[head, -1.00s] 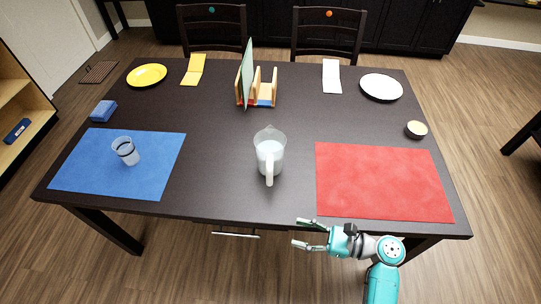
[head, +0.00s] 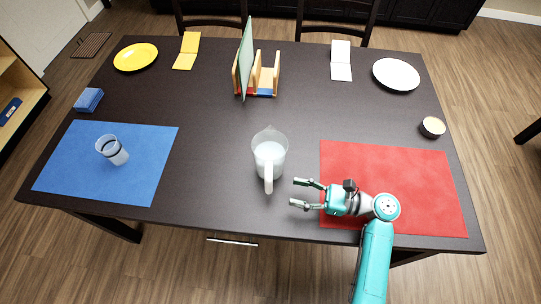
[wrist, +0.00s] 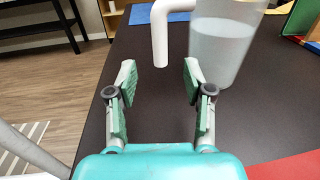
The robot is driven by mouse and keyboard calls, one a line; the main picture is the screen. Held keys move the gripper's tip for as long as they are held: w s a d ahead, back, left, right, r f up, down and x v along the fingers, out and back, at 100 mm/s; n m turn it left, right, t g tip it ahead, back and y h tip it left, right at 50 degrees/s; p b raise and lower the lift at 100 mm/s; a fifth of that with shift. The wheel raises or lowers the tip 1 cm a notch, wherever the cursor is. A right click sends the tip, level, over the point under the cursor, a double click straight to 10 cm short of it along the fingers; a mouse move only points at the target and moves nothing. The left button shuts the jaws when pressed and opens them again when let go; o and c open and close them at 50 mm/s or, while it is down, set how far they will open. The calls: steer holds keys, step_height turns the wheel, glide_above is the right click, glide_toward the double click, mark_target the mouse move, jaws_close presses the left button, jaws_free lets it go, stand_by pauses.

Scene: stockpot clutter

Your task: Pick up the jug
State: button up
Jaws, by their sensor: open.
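The jug (head: 269,158) is translucent with a pale filling and stands upright near the middle of the dark table. Its white handle (head: 268,180) points toward the table's front edge. My gripper (head: 294,192) is open and empty, to the right of the handle and a little apart from it. In the wrist view the jug (wrist: 222,45) is ahead and right of centre, cut off at the top. Its handle (wrist: 159,40) shows beyond the gap between my open fingers (wrist: 160,85).
A red mat (head: 400,165) lies under and beside my arm. A blue mat (head: 75,150) with a clear cup (head: 112,150) is at left. A wooden rack (head: 262,82) holding a green board stands behind the jug. The table (head: 205,170) is bare around the jug.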

mark_target(268, 185)
steer(key=a, duration=0.3)
steer(key=shift+w+a, duration=0.15)
steer(key=shift+w+a+r, duration=0.1)
steer(key=shift+w+a, duration=0.1)
steer(key=shift+a, duration=0.7)
steer(key=shift+w+a+r, duration=0.1)
steer(key=shift+w+a, duration=0.1)
steer(key=shift+a, duration=0.7)
steer(key=shift+w+a, duration=0.2)
steer(key=shift+a, duration=0.7)
jaws_close()
